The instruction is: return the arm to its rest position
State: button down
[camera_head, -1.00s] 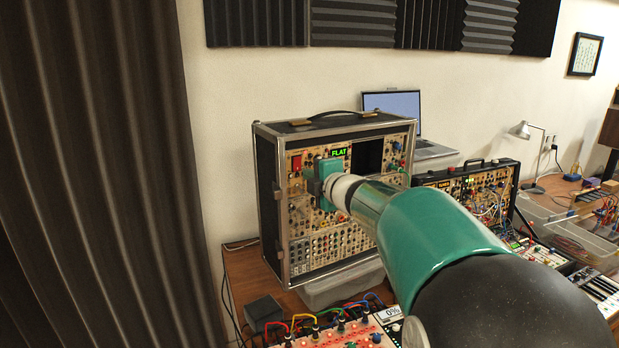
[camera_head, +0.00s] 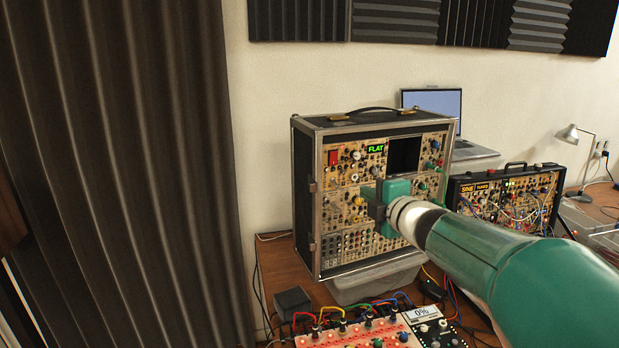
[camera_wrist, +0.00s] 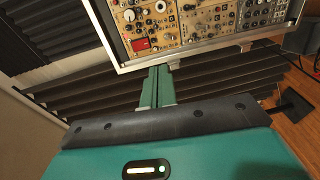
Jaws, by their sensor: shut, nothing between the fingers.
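My arm reaches in from the lower right in the head view. My gripper (camera_head: 380,205), green with a dark grey part, is in front of the tall synth case (camera_head: 303,205) and hides some of its lower right panel. In the wrist view the gripper's green fingers (camera_wrist: 157,86) are together with nothing between them. The same synth case (camera_wrist: 212,46) shows there beyond the fingertips, turned upside down. I cannot tell the exact gap between the gripper and the panel.
A patch box with coloured cables (camera_head: 345,339) and a small dark box (camera_head: 293,303) are on the desk below. A smaller synth case (camera_head: 508,198) stands right, with a laptop (camera_head: 432,102) behind. A dark curtain (camera_head: 120,180) hangs left.

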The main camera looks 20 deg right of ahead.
jog(key=s+a+f+m+g, duration=0.3)
jog(key=s+m, duration=0.3)
jog(key=s, duration=0.3)
jog(key=s+a+f+m+g+h, duration=0.1)
jog(key=s+a+f+m+g, duration=0.3)
jog(key=s, duration=0.5)
jog(key=s+a+f+m+g+h, duration=0.1)
jog(key=s+a+f+m+g, duration=0.3)
jog(key=s+a+f+m, duration=0.3)
jog(key=s+m, duration=0.2)
jog(key=shift+f+m, duration=0.25)
jog(key=shift+m, duration=0.05)
jog(key=shift+s+d, duration=0.1)
jog(key=shift+s, duration=0.05)
